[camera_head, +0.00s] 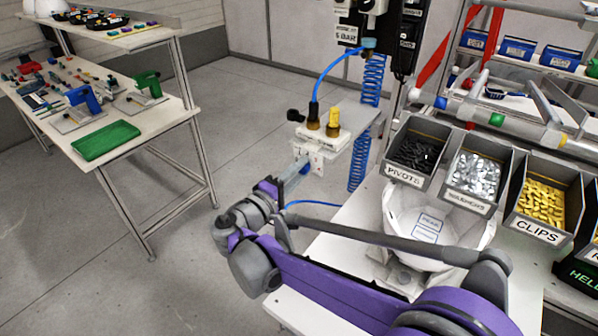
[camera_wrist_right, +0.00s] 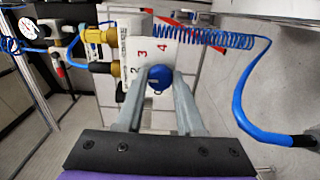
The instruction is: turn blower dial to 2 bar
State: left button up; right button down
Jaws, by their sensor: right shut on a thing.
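The blower unit (camera_head: 338,134) is a pale block with yellow fittings and a blue hose on top. My right gripper (camera_head: 301,166) reaches its front face. In the right wrist view, the two grey fingers of my right gripper (camera_wrist_right: 160,84) are closed on the sides of the round blue dial (camera_wrist_right: 158,76). Red and dark numbers 2, 3 and 4 show on the white scale plate (camera_wrist_right: 145,48) around the dial. The fingers hide part of the scale, and I cannot tell which number the dial points at. My left gripper is not in view.
A coiled blue hose (camera_wrist_right: 215,39) hangs near the unit. Bins of pivots (camera_head: 408,173), washers (camera_head: 466,199) and clips (camera_head: 535,232) stand at right. A tool table (camera_head: 130,125) is at left, with open floor between.

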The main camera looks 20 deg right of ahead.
dwell(0.4)
jog(key=c, duration=0.5)
grip_release()
jog(key=b+v, duration=0.1)
jog(key=v, duration=1)
